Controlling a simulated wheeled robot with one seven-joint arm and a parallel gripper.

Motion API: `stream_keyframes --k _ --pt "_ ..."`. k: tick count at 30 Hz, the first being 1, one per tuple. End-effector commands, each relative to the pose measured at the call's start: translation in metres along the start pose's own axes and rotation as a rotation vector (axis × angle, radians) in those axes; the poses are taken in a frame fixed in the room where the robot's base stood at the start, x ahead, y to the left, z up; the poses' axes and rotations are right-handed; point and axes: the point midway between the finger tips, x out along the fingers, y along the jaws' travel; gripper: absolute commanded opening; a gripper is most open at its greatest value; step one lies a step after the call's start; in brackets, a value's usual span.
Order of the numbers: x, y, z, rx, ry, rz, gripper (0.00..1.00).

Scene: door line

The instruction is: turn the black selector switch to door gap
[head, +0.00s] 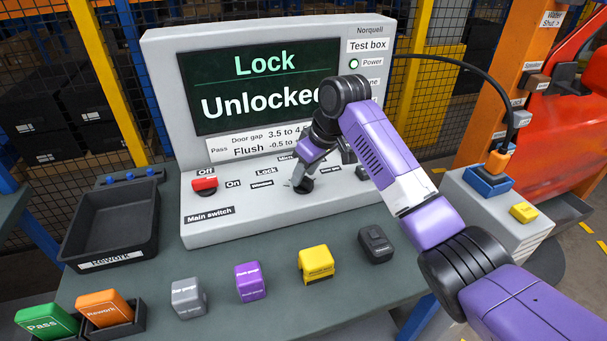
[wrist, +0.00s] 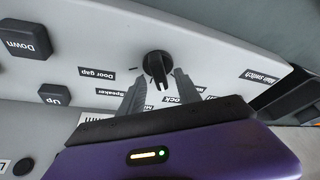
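The black selector switch (wrist: 156,66) is a round knob with a raised grip on the sloping grey test box panel. In the wrist view its grip points down the picture, between my fingertips. The "Door gap" label (wrist: 97,73) is to its left, the "Lock" label to its lower right, partly hidden. My gripper (wrist: 160,80) is open, one finger on each side of the grip, with a visible gap. In the head view my gripper (head: 301,178) is over the panel and largely hides the switch. The screen (head: 262,85) reads "Lock" and "Unlocked".
The red main switch (head: 204,184) is left on the panel. "Up" (wrist: 55,94) and "Down" (wrist: 25,39) buttons are nearby in the wrist view. Yellow (head: 316,262), purple (head: 250,281) and grey (head: 187,297) blocks stand in front, with a dark tray (head: 110,222) at left.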

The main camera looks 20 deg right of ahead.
Motion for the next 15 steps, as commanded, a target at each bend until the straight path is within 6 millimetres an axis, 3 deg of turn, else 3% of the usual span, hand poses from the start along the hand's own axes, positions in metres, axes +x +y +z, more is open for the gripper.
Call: stream_keyframes --k 5,13,15 --pt "0.0129 -0.0002 0.0003 0.000 0.000 0.000 0.40" --pt "0.0143 -0.0001 0.0001 0.000 0.001 0.001 0.40" --pt "0.0142 -0.0001 0.0001 0.000 0.001 0.001 0.28"
